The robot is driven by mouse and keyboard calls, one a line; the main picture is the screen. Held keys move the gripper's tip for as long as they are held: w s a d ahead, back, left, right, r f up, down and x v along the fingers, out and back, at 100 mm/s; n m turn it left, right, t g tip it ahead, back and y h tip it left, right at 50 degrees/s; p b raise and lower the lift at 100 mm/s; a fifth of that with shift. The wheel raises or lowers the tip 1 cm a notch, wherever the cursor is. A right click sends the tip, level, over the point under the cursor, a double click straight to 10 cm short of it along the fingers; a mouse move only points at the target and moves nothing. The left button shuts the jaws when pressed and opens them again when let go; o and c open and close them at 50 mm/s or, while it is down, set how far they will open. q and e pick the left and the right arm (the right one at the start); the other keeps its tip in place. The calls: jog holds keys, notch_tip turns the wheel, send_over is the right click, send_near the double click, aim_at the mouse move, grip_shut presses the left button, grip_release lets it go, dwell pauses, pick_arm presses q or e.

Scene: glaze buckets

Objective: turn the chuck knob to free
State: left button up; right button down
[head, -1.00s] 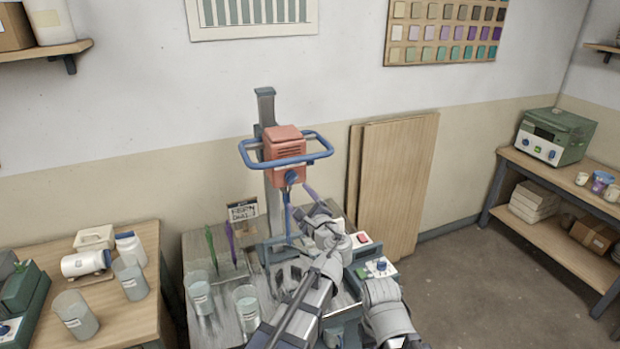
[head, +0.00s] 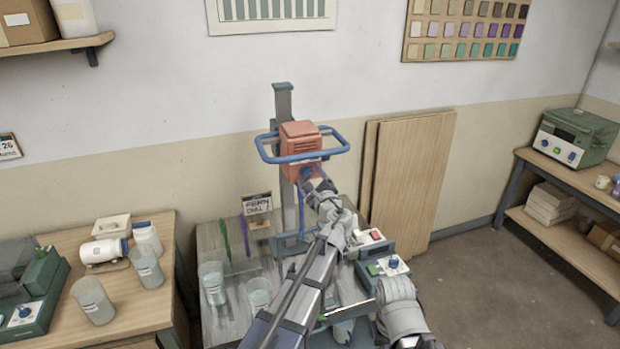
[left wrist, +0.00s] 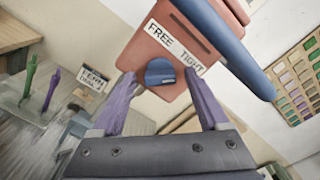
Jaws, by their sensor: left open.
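The chuck knob (left wrist: 160,72) is a round blue knob on the red mixer head (left wrist: 165,40), which also shows in the head view (head: 301,139). A white label above the knob reads FREE on the left and TIGHT on the right. A small pale mark shows on the knob's lower right part; which word it points to I cannot tell. My left gripper (left wrist: 160,76) is open, its purple fingers apart on either side of the knob in the picture. I see no clear contact. In the head view my left gripper (head: 313,182) is at the mixer head's lower front.
A blue ring handle (head: 262,148) surrounds the mixer head on its grey column (head: 284,102). A control box (head: 391,266) with a blue knob stands lower right. Buckets (head: 213,283) and colored stirrers (head: 226,238) stand on the left part of the stand table.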

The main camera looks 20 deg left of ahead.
pick_arm(q)
jog(key=shift+c, duration=0.2)
grip_shut()
dwell(0.5)
